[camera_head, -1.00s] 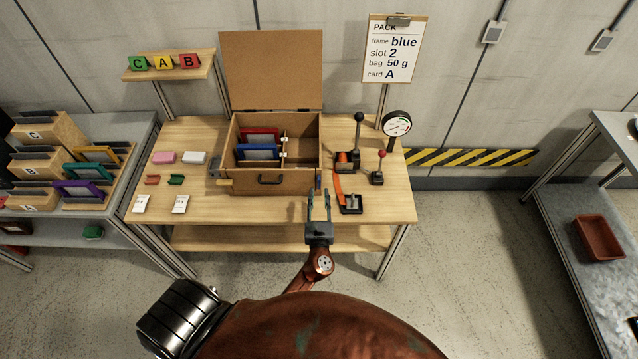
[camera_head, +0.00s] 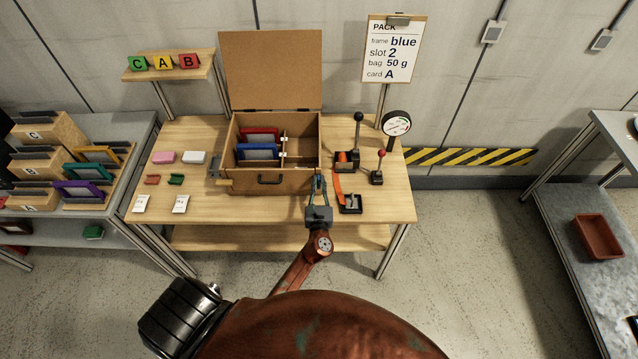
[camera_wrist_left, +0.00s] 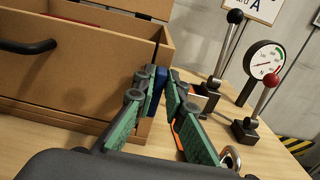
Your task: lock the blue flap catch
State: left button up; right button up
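The blue flap catch (camera_wrist_left: 160,82) is a small upright blue piece at the right end of the box's front, between the fingers of my left gripper (camera_wrist_left: 163,88) in the left wrist view. The fingers look closed in on its two sides; any small gap there is hard to see. In the head view my left gripper (camera_head: 318,184) reaches the front right corner of the brown box (camera_head: 240,184) and mostly hides the catch. The box lid (camera_head: 270,70) stands open at the back. My right gripper is not in view.
Inside the box are a red frame (camera_head: 262,131) and a blue frame (camera_head: 262,154). Right of the box stand a black-knobbed lever (camera_head: 358,132), a red-knobbed lever (camera_head: 378,170) and a gauge (camera_head: 397,124). An orange strap (camera_head: 338,188) lies close to the gripper's right.

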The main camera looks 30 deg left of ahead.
pick_arm(q)
grip_shut()
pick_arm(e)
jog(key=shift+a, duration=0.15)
